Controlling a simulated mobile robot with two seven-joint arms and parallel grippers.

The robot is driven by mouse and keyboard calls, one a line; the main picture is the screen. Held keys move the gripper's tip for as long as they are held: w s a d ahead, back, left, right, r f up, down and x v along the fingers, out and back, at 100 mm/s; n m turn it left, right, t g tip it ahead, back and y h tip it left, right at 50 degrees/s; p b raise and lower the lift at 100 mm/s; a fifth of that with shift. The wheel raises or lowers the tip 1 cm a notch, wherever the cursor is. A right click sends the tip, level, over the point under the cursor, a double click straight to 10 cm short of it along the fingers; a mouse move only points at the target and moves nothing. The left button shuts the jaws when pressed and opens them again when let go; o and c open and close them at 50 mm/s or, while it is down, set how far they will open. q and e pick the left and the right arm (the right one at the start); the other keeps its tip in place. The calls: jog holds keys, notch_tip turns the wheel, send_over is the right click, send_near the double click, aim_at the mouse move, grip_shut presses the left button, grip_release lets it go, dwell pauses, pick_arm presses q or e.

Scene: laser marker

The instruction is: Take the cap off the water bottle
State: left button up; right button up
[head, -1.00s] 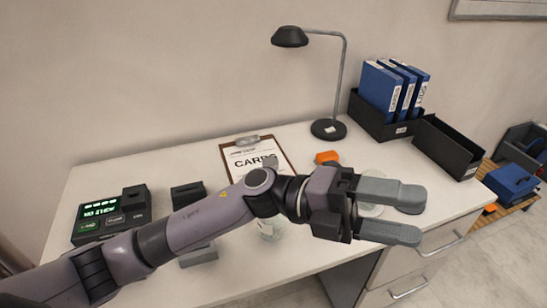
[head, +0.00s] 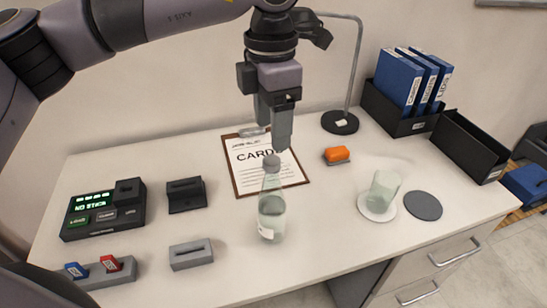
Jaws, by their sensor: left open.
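The water bottle (head: 271,210) stands upright on the white desk, clear with a pale label and a grey cap (head: 271,163) on its neck. My left gripper (head: 275,138) points down from above, its fingers behind or just above the cap in the head view. It is open and empty. I cannot tell the exact gap between fingers and cap. My right gripper is not in view.
A clipboard (head: 245,178) lies behind the bottle. A glass (head: 384,190) on a white coaster and a dark disc (head: 423,206) are to the right. A grey slotted block (head: 191,254) and a black device (head: 103,210) are at left. A lamp base (head: 340,123) stands behind.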

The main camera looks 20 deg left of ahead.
aim_at(271, 160)
pick_arm(q)
jog(key=f, duration=0.4)
jog(key=f+p, duration=0.1)
jog(key=f, duration=0.1)
jog(key=shift+w+a+f, duration=0.15)
jog(key=shift+w+f, duration=0.1)
jog(key=shift+f, duration=0.15)
jog(key=c, duration=1.1)
